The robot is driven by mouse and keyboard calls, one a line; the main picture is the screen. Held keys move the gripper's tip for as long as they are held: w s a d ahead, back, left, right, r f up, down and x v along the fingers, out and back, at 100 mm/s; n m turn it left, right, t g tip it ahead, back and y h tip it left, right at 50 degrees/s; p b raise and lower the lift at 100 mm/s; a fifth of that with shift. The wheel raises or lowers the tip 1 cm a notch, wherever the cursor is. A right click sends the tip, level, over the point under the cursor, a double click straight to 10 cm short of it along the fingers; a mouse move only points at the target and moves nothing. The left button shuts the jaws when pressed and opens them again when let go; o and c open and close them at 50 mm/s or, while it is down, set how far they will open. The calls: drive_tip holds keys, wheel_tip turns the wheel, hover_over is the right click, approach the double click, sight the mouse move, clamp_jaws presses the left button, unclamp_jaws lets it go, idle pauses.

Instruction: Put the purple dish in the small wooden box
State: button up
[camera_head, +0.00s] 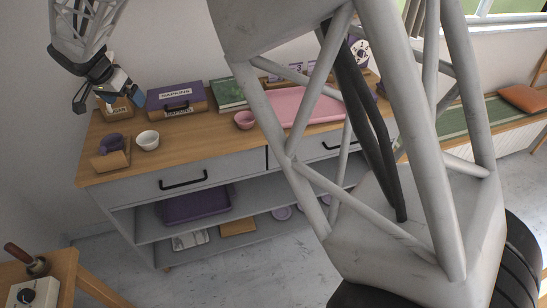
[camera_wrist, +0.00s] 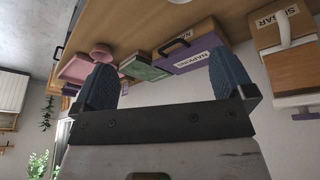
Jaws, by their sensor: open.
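The purple dish (camera_head: 110,142) is at the left end of the wooden counter in the head view. It is at the back edge of a small wooden box (camera_head: 110,162); I cannot tell whether it is in the box or behind it. My gripper (camera_head: 106,101) is open and empty, above the back left of the counter near the sugar box and apart from the dish. Its two blue fingers stand wide apart in the wrist view (camera_wrist: 163,80). Neither the dish nor the small box is clearly visible in the wrist view.
A white bowl (camera_head: 147,140) stands right of the dish. Behind are the sugar box (camera_head: 122,108) and purple-lidded napkin box (camera_head: 178,98), then a green book (camera_head: 228,93). A pink bowl (camera_head: 244,120) and pink tray (camera_head: 300,106) are further right. Counter front between them is clear.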

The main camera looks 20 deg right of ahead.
drive_tip(key=s+d+r+n, duration=0.1)
drive_tip(key=s+d+r, duration=0.2)
drive_tip(key=s+d, duration=0.4)
drive_tip(key=s+d+r+n+y, duration=0.1)
drive_tip(key=s+d+r, duration=0.3)
drive_tip(key=d, duration=0.5)
drive_tip(key=s+d+r+n, duration=0.1)
drive_tip(key=s+d, duration=0.5)
drive_tip(key=d, duration=0.2)
drive_tip(key=s+d+f+n, duration=0.1)
drive_tip(key=s+d, duration=0.5)
drive_tip(key=s, duration=0.6)
drive_tip(key=s+d+f+n+y, duration=0.1)
drive_tip(key=s+d, duration=0.4)
drive_tip(key=s, duration=0.8)
drive_tip(key=shift+d+f+n+y, duration=0.3)
drive_tip(key=shift+d+f+n, duration=0.05)
drive_tip(key=shift+f+n, duration=0.5)
